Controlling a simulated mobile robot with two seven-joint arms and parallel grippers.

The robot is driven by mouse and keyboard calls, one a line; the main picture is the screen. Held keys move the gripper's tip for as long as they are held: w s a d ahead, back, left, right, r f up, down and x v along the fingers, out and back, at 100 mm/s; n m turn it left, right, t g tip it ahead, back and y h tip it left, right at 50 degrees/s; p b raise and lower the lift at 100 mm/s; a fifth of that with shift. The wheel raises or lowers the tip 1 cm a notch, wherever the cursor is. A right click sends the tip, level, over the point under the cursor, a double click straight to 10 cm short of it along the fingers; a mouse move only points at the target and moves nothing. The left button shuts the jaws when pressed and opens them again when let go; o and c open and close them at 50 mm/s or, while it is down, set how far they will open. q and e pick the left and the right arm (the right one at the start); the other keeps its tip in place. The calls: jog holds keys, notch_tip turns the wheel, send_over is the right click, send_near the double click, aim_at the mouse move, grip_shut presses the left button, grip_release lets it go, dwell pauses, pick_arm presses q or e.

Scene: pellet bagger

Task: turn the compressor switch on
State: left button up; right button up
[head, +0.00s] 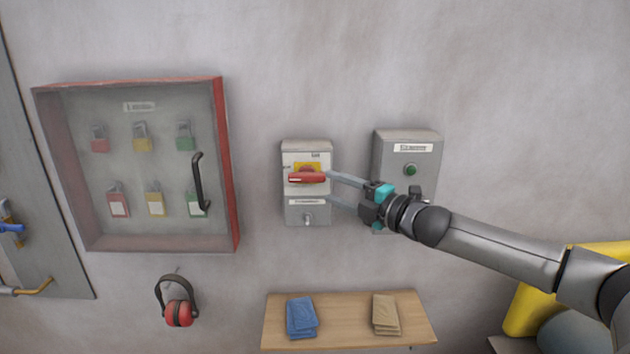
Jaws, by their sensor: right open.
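A grey switch box (307,214) is mounted on the wall in the middle of the head view. Its red handle (306,179) lies level across a yellow plate. A label and a small fitting are below the handle; the label is too small to read. My right gripper (330,188) reaches in from the right and is open. Its upper finger tip is at the right end of the red handle, the lower one below it. I cannot tell whether it touches the handle. My left gripper is not in view.
A second grey box (408,155) with a green button is behind my right wrist, partly hidden. A red-framed lock cabinet (228,165) hangs left. Red ear muffs (179,312) hang below it. A wooden shelf (347,307) holds blue and tan cloths. Yellow objects (524,311) stand lower right.

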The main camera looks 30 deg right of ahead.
aim_at(312, 180)
jog(key=shift+p+x, duration=0.65)
jog(key=shift+x, duration=1.2)
jog(key=shift+p+x, duration=0.45)
jog(key=shift+x, duration=0.8)
jog(key=shift+c, duration=0.3)
grip_shut()
